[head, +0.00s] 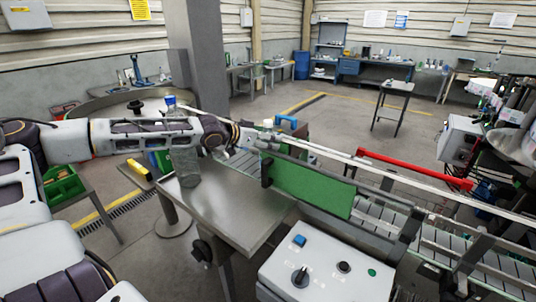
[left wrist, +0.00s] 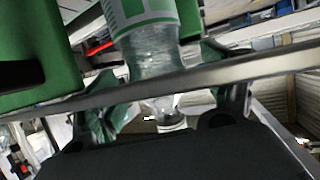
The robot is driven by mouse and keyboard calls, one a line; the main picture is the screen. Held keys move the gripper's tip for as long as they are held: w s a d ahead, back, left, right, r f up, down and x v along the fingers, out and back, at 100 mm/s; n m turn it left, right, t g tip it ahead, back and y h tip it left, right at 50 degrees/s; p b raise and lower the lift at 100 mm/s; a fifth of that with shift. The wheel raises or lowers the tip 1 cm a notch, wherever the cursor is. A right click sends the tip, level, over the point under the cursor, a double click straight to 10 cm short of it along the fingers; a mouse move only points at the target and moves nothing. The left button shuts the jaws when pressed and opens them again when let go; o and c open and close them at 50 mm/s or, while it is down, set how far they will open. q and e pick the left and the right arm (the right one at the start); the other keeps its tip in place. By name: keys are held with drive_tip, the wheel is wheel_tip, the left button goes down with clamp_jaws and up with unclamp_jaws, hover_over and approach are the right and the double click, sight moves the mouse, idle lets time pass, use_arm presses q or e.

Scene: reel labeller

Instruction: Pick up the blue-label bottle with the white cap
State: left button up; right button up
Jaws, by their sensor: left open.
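My left arm reaches across the head view from the left, and its gripper (head: 264,141) is by the conveyor's near end, small and partly hidden there. In the left wrist view the left gripper (left wrist: 165,100) is open. A clear bottle with a green-and-white label (left wrist: 148,18) shows between its fingers, neck towards the gripper; I cannot tell whether they touch it. A whitish ring or cap (left wrist: 172,125) shows at its neck end. A clear bottle with a blue cap (head: 185,165) stands on the metal table, partly behind my arm. I cannot make out a blue label. My right gripper is not in view.
A metal rail (left wrist: 95,97) crosses the left wrist view in front of the bottle. A green panel (head: 310,187) stands along the conveyor (head: 385,212). A control box (head: 325,275) is in front. The metal table (head: 230,205) has bare room.

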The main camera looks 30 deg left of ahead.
use_arm(q)
drive_tip(key=shift+r, duration=0.1)
clamp_jaws()
idle(0.6)
